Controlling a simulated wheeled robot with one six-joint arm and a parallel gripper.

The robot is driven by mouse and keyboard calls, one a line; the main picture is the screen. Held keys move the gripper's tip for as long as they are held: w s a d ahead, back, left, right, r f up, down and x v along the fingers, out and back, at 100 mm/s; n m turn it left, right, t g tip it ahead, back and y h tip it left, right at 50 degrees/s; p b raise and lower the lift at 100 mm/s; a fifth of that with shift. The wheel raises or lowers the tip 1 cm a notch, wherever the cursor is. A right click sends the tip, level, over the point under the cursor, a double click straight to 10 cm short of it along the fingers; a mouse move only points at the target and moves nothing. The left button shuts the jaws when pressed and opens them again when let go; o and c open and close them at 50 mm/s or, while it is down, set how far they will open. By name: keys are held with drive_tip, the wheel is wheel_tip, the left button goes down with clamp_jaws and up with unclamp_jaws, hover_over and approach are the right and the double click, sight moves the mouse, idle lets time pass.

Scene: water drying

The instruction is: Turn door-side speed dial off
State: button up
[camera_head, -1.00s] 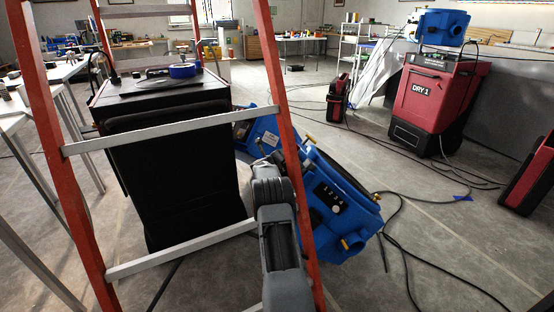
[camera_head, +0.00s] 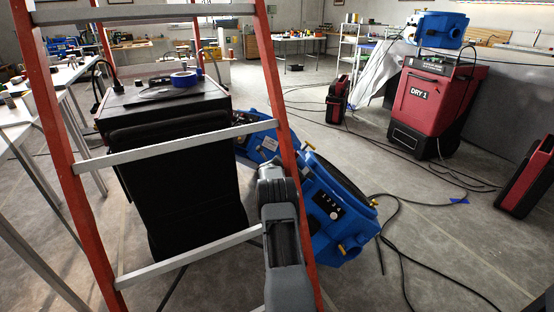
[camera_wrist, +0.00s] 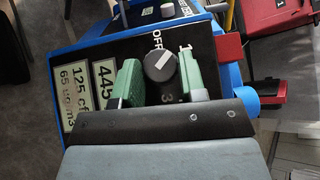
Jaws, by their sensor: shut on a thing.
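A dark round speed dial (camera_wrist: 159,65) with a white pointer line sits on a black panel of a blue machine in the wrist view. "OFF" is printed above it, "1" at the upper right and "3" below. The pointer slants up toward the right, between "OFF" and "1". My gripper (camera_wrist: 160,75) has its green fingers on either side of the dial and is shut on it. In the head view my gripper is hidden behind my arm and the ladder. A blue blower (camera_head: 330,205) with a "1 2 3 4" panel stands right of my arm, another blue blower (camera_head: 262,143) behind it.
A red ladder (camera_head: 283,130) with grey rungs stands close in front of my arm. A black cabinet (camera_head: 180,185) is behind it on the left. Dark cables (camera_head: 395,250) lie on the floor at right. A red "DRY 1" machine (camera_head: 435,105) stands farther back.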

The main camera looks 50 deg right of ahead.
drive_tip(key=shift+n+y, duration=0.3)
drive_tip(key=o, duration=0.9)
drive_tip(key=shift+o, duration=0.2)
drive_tip(key=shift+s+a, duration=0.1)
drive_tip(key=v, duration=1.3)
drive_tip(key=shift+s+a, duration=0.15)
drive_tip(key=shift+a, duration=0.1)
